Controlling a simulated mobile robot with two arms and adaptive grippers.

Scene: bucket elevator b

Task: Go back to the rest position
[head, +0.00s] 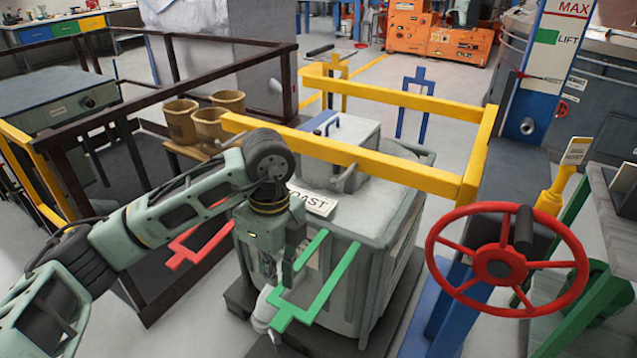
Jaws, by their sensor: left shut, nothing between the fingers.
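My left arm comes in from the left and bends down at the wrist in front of the grey-green bin marked "OAST" (385,245). My left gripper (264,312) points down at the bin's near side, shut and with nothing held. Its tips are small and partly covered by a green fork-shaped frame (318,290), so I cannot tell whether they touch the bin. My right gripper is not in view.
A red handwheel (505,263) stands at the right, beside a blue column. Several brown buckets (180,121) sit on a shelf behind my arm. A red fork-shaped frame (205,240) is left of the wrist. Open floor lies at the back.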

